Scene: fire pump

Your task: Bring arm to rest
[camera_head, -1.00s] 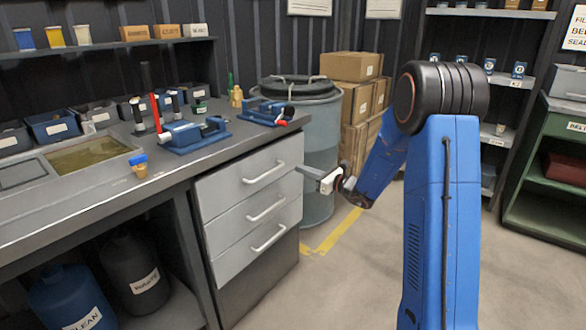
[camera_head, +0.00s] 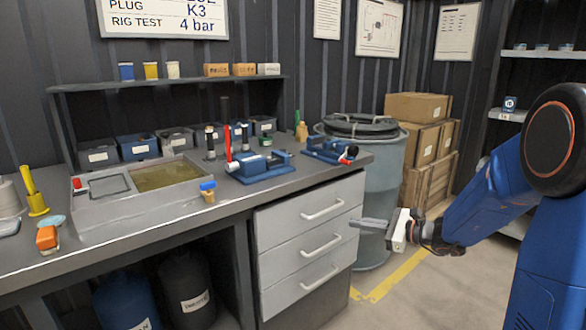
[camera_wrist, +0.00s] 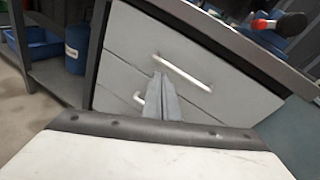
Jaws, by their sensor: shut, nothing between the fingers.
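My gripper (camera_head: 370,223) is in front of the right edge of the grey drawer unit (camera_head: 309,243) in the head view, at about the height of the upper drawers. Its fingers are together with nothing between them. My blue arm comes in from the right side. In the wrist view the closed fingers (camera_wrist: 162,100) point at the drawer fronts (camera_wrist: 150,55) and overlap a drawer handle in the picture. I cannot tell the exact gap between the fingers and the drawers.
The workbench (camera_head: 120,235) carries a tray, two blue vises (camera_head: 262,168) and small tools. A grey drum (camera_head: 372,240) stands behind the gripper, with cardboard boxes (camera_head: 418,107) beyond. Open floor (camera_head: 440,290) lies below and right of the gripper.

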